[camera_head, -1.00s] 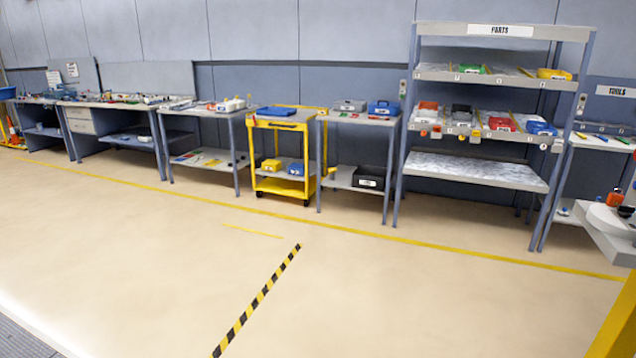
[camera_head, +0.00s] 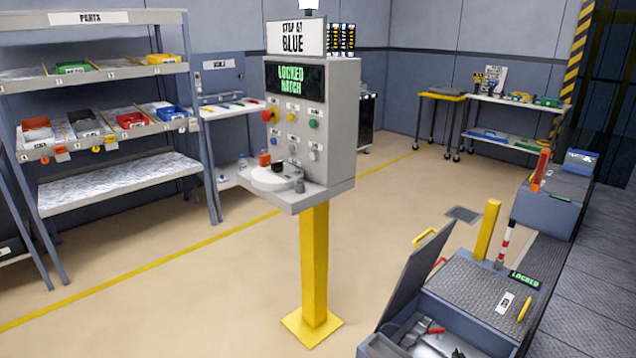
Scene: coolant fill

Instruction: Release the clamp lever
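No part is marked as the clamp lever, so I cannot tell which one it is. A grey machine box (camera_head: 468,325) at the lower right has its lid (camera_head: 408,280) raised, with a yellow handle (camera_head: 425,237) on the lid. Inside lies a red-handled part (camera_head: 436,330), small in view. On the patterned top beside it are a small yellow bar (camera_head: 524,309), a white label and a sign (camera_head: 524,280) reading LOCKED. A red-and-white striped upright (camera_head: 503,245) and a yellow post (camera_head: 487,230) stand behind. Neither of my grippers is in view.
A grey control console (camera_head: 340,120) on a yellow pedestal (camera_head: 314,260) stands mid-view; its screen reads LOCKED HATCH and its sign STOP AT BLUE. A parts shelf (camera_head: 118,185) stands left, tables (camera_head: 500,105) at the back. Open floor (camera_head: 190,300) lies left of the pedestal.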

